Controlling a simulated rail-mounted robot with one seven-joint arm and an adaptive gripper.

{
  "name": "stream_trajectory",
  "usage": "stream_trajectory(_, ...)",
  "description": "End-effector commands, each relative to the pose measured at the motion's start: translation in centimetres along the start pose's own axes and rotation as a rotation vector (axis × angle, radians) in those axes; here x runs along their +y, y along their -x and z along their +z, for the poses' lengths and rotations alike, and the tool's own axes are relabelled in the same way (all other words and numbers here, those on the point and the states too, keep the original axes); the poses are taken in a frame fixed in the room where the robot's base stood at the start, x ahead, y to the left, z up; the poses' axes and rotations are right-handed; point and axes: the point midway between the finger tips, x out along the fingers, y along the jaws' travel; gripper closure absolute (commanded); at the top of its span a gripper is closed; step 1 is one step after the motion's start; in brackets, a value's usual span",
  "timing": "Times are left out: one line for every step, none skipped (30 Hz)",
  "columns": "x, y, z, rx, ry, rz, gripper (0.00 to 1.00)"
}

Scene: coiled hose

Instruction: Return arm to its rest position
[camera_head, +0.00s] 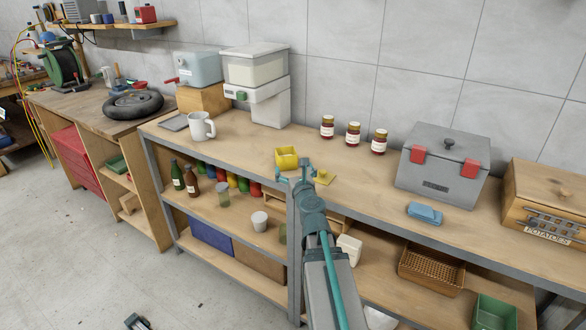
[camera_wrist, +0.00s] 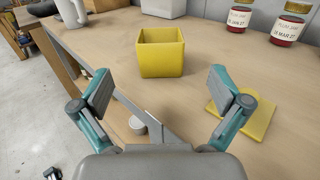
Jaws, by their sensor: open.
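My gripper (camera_head: 296,172) is at the front edge of the workbench, its arm reaching up from the bottom of the head view. In the wrist view my gripper (camera_wrist: 165,98) has its two fingers spread wide, with nothing between them. A yellow open box (camera_head: 287,158) stands on the bench just beyond the fingers; it also shows in the wrist view (camera_wrist: 162,58), upright and apart from the fingers. A flat yellow lid with a knob (camera_head: 324,177) lies on the bench to the right of the box, and it shows partly behind the right finger in the wrist view (camera_wrist: 258,118).
Three labelled jars (camera_head: 353,134) stand behind. A grey chest with red latches (camera_head: 441,165), a blue sponge-like block (camera_head: 425,213) and a wooden potato box (camera_head: 545,200) are to the right. A white mug (camera_head: 201,127) and a dispenser (camera_head: 256,85) are left. Lower shelves hold bottles and baskets.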

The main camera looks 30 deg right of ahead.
Motion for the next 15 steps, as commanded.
stream_trajectory(0.0,0.0,0.0,0.000,0.000,0.000,0.01)
stream_trajectory(0.0,0.0,0.0,0.000,0.000,0.000,0.01)
stream_trajectory(0.0,0.0,0.0,0.000,0.000,0.000,0.01)
stream_trajectory(0.0,0.0,0.0,0.000,0.000,0.000,0.01)
stream_trajectory(0.0,0.0,0.0,0.000,0.000,0.000,0.01)
stream_trajectory(0.0,0.0,0.0,0.000,0.004,0.000,0.01)
stream_trajectory(0.0,0.0,0.0,0.000,0.011,0.000,0.01)
stream_trajectory(0.0,0.0,0.0,0.000,0.021,0.001,0.01)
stream_trajectory(0.1,0.0,0.0,0.000,0.045,0.005,0.01)
stream_trajectory(0.3,0.0,0.0,0.001,0.068,0.014,0.01)
stream_trajectory(0.6,0.0,-0.1,0.002,0.101,0.026,0.01)
stream_trajectory(1.0,0.0,-0.2,0.004,0.164,0.048,0.01)
stream_trajectory(1.5,0.0,-0.3,0.006,0.224,0.070,0.01)
stream_trajectory(2.0,0.1,-0.5,0.008,0.294,0.096,0.01)
stream_trajectory(2.9,0.3,-0.8,0.012,0.402,0.137,0.01)
